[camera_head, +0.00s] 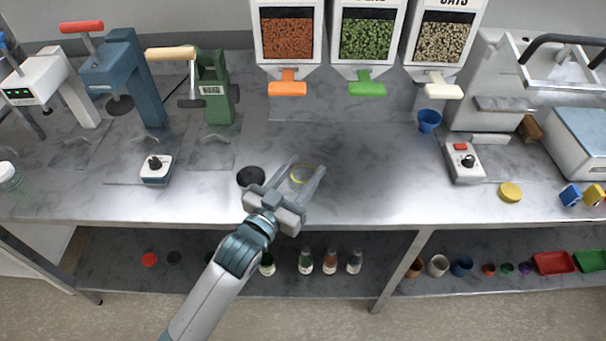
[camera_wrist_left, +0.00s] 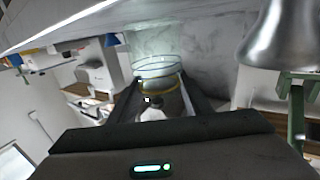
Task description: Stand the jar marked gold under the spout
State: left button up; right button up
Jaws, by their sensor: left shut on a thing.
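My left gripper (camera_head: 306,170) is over the middle of the steel counter, shut on a clear glass jar (camera_head: 300,176) with a yellow-gold band. In the left wrist view the jar (camera_wrist_left: 158,72) sits between the two fingers, its round rim and gold band showing. I cannot tell whether its base touches the counter. Behind it hang three dispensers with an orange spout (camera_head: 287,88), a green spout (camera_head: 367,88) and a cream spout (camera_head: 433,90). The jar is in front of the orange spout, apart from it. My right gripper is not in view.
A dark round disc (camera_head: 250,176) lies just left of my gripper. A green press (camera_head: 213,90) and a blue press (camera_head: 136,78) stand at the left. A blue cup (camera_head: 429,120) and a control box (camera_head: 464,162) are at the right.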

pick_arm(q)
jog(key=s+d+r+b, duration=0.3)
jog(key=s+d+r, duration=0.3)
jog(key=d+r, duration=0.4)
jog(key=shift+r, duration=0.35)
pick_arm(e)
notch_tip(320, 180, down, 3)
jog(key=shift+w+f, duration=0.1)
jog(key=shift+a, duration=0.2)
